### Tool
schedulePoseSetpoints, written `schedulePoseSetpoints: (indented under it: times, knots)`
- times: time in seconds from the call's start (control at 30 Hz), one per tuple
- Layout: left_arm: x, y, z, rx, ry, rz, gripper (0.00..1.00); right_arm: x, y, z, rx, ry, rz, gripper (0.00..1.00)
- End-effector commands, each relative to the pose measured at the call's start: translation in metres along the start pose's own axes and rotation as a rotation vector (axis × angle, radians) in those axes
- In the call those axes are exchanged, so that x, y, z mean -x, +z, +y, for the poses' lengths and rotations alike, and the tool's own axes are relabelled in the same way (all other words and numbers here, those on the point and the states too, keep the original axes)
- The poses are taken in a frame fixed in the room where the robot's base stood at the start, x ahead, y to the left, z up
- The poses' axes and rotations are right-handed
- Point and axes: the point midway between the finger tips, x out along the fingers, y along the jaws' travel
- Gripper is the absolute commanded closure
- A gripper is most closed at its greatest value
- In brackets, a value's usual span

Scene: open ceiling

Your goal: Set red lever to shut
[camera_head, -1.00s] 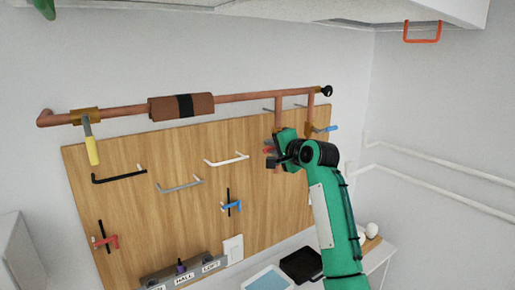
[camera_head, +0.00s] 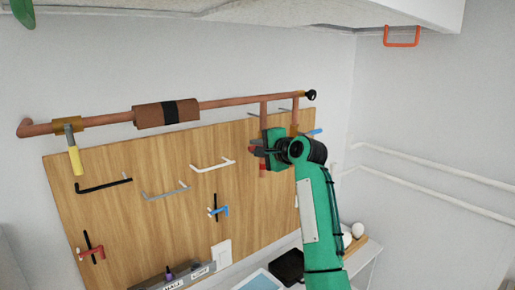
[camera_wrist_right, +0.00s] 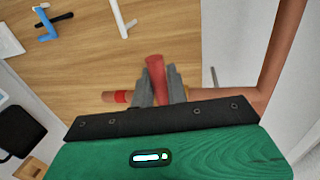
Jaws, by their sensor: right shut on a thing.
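The red lever (camera_wrist_right: 155,68) sits on a copper branch pipe (camera_wrist_right: 92,98) in front of the wooden board. In the wrist view my right gripper (camera_wrist_right: 160,80) is shut on the red lever, with one grey finger on each side and the red end showing between and beyond the tips. In the head view my right gripper (camera_head: 258,150) is at the board's upper right and hides most of the lever and its valve. My left gripper is in neither view.
A blue lever (camera_head: 314,132) is close to the right of my gripper. A yellow-handled lever (camera_head: 74,160) hangs from the main pipe (camera_head: 235,102). White (camera_head: 212,165), grey (camera_head: 165,193) and black handles (camera_head: 103,186) stick out from the board (camera_head: 140,220).

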Motion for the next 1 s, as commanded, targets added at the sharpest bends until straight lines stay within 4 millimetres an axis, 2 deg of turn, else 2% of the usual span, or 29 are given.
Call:
schedulePoseSetpoints:
  times: [0.03, 0.07, 0.13, 0.43, 0.57, 0.77, 1.0]
  knots:
    - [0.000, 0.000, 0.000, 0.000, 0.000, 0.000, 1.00, 0.001, 0.000, -0.002, -0.001, -0.004, 0.001, 1.00]
    - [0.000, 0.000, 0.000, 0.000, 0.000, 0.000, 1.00, 0.001, 0.000, -0.002, -0.001, -0.004, 0.001, 0.79]
    - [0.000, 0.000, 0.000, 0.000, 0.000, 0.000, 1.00, 0.001, 0.000, -0.002, -0.001, -0.003, 0.001, 0.66]
    - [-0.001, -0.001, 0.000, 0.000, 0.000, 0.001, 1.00, 0.001, 0.000, -0.001, 0.001, -0.002, 0.001, 0.66]
    - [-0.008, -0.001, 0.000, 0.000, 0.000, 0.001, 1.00, 0.009, -0.001, 0.002, 0.002, -0.003, 0.001, 0.66]
    - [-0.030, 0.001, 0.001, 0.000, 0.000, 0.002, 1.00, 0.043, -0.002, 0.004, 0.003, -0.006, 0.003, 0.66]
    - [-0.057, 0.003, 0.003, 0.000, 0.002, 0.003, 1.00, 0.095, -0.001, 0.004, 0.002, -0.006, 0.003, 0.66]
